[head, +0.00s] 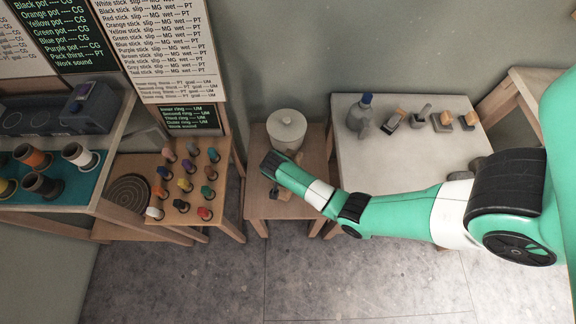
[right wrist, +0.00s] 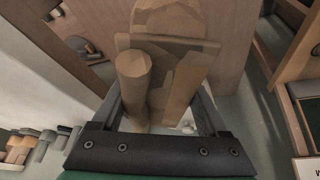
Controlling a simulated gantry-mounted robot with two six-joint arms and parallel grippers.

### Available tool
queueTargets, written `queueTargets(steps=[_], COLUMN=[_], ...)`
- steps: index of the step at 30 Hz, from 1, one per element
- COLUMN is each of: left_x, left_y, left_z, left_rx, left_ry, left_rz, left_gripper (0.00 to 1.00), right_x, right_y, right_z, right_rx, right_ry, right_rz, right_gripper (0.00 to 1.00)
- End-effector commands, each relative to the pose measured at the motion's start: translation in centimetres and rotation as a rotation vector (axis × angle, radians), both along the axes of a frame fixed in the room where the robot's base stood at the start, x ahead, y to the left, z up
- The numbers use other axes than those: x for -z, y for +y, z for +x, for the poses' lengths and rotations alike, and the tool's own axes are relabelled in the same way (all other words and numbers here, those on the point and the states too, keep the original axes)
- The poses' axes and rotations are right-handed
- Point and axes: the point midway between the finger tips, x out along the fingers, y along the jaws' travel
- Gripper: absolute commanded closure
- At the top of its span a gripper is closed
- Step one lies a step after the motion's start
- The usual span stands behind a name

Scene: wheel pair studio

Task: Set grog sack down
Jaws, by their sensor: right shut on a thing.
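My right gripper (head: 270,164) reaches in from the right over the small wooden table (head: 257,208). In the right wrist view its jaws (right wrist: 163,112) are shut on a tan, faceted bundle that looks like the grog sack (right wrist: 178,90). A round, wood-coloured cylinder (right wrist: 133,75) shows against it; I cannot tell whether it is part of the sack. In the head view a small brown part (head: 275,195) shows just below the gripper, and the rest is hidden by it. I cannot tell whether the sack touches the tabletop. My left gripper is not in view.
A stand of coloured sticks (head: 181,205) is at left. A pale table (head: 375,175) with a bottle (head: 361,112) and several tools is at right. The small table's front is clear.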

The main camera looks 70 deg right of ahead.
Motion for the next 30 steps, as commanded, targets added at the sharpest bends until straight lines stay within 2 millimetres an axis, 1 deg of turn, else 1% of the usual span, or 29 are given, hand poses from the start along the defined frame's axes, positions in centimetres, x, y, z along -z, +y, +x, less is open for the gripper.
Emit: queueTargets(steps=[2,3,6,9,19,20,21,23,24,30], left_x=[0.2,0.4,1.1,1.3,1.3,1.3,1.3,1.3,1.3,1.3], left_y=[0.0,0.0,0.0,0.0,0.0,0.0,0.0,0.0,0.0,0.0], left_z=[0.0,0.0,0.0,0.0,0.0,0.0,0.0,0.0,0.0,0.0], left_rx=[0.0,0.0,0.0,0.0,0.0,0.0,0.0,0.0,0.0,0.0], left_ry=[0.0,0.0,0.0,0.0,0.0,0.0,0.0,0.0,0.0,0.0], left_rz=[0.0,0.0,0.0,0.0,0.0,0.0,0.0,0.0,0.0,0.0], left_gripper=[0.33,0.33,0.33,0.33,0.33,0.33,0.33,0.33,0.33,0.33], right_x=[0.2,0.7,2.5,3.5,3.7,3.8,3.7,3.7,3.7,3.7], right_y=[-0.3,-0.6,-0.5,-0.5,-0.5,-0.4,-0.4,-0.4,-0.4,-0.4], right_z=[0.2,0.3,0.2,0.2,0.2,0.2,0.2,0.2,0.2,0.2], right_rx=[0.001,0.001,0.0,-0.001,0.0,0.0,0.0,0.001,0.001,0.001], right_ry=[-0.003,-0.003,0.0,-0.002,-0.003,-0.001,-0.001,-0.001,-0.001,-0.001], right_rz=[-0.001,-0.001,-0.001,-0.001,-0.001,0.0,0.0,0.0,0.0,0.0], right_gripper=[1.0,1.0,1.0,1.0,1.0,0.22,0.14,0.04,0.0,0.0])
